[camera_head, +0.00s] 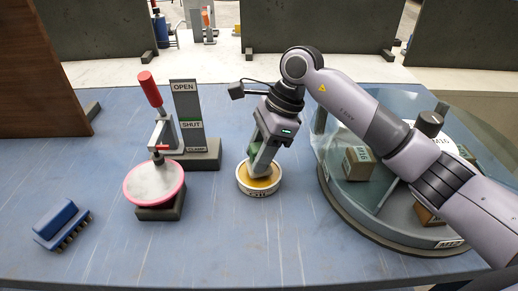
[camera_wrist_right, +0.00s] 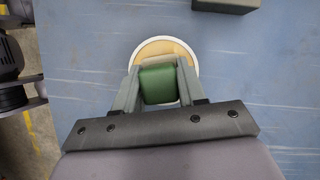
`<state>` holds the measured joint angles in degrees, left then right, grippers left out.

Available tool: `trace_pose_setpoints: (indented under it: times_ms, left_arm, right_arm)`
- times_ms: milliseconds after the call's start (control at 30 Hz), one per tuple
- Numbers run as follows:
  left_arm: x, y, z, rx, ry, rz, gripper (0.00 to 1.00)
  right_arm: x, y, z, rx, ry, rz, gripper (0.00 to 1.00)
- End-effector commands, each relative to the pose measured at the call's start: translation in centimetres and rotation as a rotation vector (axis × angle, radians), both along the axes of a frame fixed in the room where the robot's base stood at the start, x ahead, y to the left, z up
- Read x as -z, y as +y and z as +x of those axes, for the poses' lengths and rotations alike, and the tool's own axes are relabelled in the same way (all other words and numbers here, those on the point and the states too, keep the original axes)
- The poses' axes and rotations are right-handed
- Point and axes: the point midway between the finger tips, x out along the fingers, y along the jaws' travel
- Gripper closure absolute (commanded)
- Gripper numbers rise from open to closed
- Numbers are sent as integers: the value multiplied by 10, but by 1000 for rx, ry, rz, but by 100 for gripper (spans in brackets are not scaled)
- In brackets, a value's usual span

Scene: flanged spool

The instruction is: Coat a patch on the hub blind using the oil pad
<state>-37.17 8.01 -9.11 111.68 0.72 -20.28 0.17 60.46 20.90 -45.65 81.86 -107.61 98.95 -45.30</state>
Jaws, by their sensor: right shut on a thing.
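My right gripper (camera_head: 254,166) is low over a round white-rimmed tin (camera_head: 258,192) with a yellow inside; its front label is only partly readable. The gripper is shut on a green block (camera_wrist_right: 158,84), which looks like the grip of the oil pad. The block is in or just over the tin; I cannot tell whether it touches the yellow. The flanged spool (camera_head: 152,183), a pale disc with a pink rim, sits on a dark block to the left of the tin. The spool's hub is hidden beneath the top disc. My left gripper is not in view.
A toggle clamp with a red handle (camera_head: 150,89) stands behind the spool beside an OPEN/SHUT sign (camera_head: 187,110). A blue brush (camera_head: 60,223) lies front left. A glass-covered round carousel (camera_head: 350,218) with boxes stands right. A brown panel (camera_head: 65,75) rises at left.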

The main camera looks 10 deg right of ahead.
Motion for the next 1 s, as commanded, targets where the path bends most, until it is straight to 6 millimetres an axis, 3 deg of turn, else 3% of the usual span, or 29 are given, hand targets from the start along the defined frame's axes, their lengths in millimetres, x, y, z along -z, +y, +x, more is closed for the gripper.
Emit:
trace_pose_setpoints:
  times_ms: [1000]
  left_arm:
    - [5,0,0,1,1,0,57]
  right_arm:
    - [6,0,0,0,0,0,84]
